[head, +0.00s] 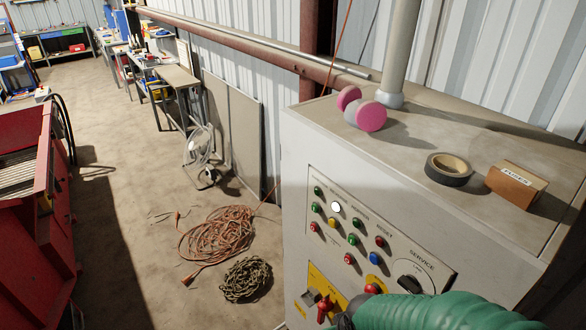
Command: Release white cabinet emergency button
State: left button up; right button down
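The white cabinet (300,150) stands at the right, with a sloped control panel (330,245) on its front. Low on the panel is a yellow plate (318,277) with a red knob (325,306) in front of it. Another red button (372,288) shows to its right, partly covered by a green ribbed sleeve, which seems to be my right arm. A dark end at the sleeve's left, seemingly my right gripper (342,321), is close to the red knob at the bottom edge. Its fingers are not clear, and I cannot tell if it touches. My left gripper is not in view.
On the cabinet top are pink-ended dumbbell-like objects (371,115), a tape roll (449,168) and a labelled box (516,186). A coiled orange cable (215,235) and a chain (246,279) lie on the floor.

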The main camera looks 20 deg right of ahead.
aim_at(369, 288)
jog(key=z, duration=1.15)
jog(key=k, duration=0.15)
